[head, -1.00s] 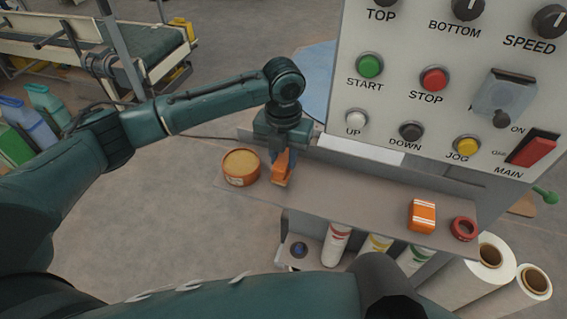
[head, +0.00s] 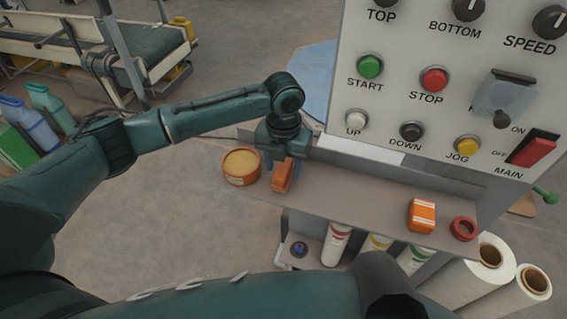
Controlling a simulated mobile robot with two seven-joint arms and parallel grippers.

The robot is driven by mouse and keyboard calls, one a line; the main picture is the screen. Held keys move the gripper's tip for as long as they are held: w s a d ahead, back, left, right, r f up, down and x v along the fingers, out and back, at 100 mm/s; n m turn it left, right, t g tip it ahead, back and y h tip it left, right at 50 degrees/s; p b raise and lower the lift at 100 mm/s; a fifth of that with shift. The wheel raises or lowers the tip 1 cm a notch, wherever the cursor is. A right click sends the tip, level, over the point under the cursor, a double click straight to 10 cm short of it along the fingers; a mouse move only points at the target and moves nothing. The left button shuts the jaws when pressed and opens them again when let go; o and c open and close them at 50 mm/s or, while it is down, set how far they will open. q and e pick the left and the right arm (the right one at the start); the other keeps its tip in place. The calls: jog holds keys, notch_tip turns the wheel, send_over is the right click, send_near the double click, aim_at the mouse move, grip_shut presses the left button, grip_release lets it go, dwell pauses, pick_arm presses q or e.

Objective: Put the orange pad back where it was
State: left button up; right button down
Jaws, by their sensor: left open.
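The orange pad (head: 282,177) is a small block on the grey shelf (head: 340,194), just right of a round orange tin (head: 241,167). My left gripper (head: 283,168) points down over the pad from behind. Its jaws are open around or just behind the pad; the gripper body hides part of its far end. My right gripper is not in view.
An orange-and-white striped box (head: 422,215) and a red ring (head: 464,228) are on the shelf's right part. The shelf between pad and box is clear. The control panel (head: 400,95) with buttons rises behind. White rolls (head: 487,262) stand below right.

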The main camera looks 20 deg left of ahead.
aim_at(283, 166)
pick_arm(q)
notch_tip(283, 166, up, 12)
jog(key=shift+b, duration=0.35)
jog(key=shift+f, duration=0.1)
dwell(0.4)
